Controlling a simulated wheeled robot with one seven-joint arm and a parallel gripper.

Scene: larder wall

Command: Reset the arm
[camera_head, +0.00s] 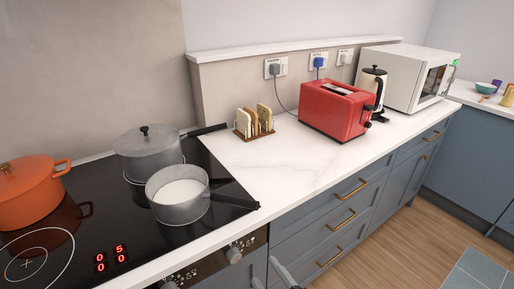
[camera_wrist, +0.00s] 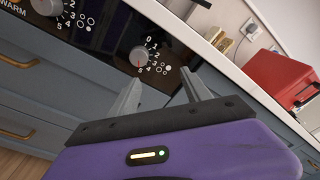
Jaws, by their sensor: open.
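My gripper (camera_wrist: 160,92) shows in the wrist view, with its purple body along the bottom and two grey fingers pointing up. The fingers are spread apart with nothing between them. They are in front of the black cooker control panel, below a round knob (camera_wrist: 139,57) with number marks. I cannot tell whether they touch the panel. In the head view, a small grey piece shows at the bottom edge near the drawers; I cannot tell whether it is part of my gripper.
The black hob (camera_head: 110,225) carries an orange pot (camera_head: 30,195), a lidded grey pot (camera_head: 148,155) and a grey saucepan (camera_head: 165,205) with white contents. A toast rack (camera_head: 243,131), red toaster (camera_head: 330,112), kettle (camera_head: 372,85) and white microwave (camera_head: 395,75) stand on the counter. Its front middle is clear.

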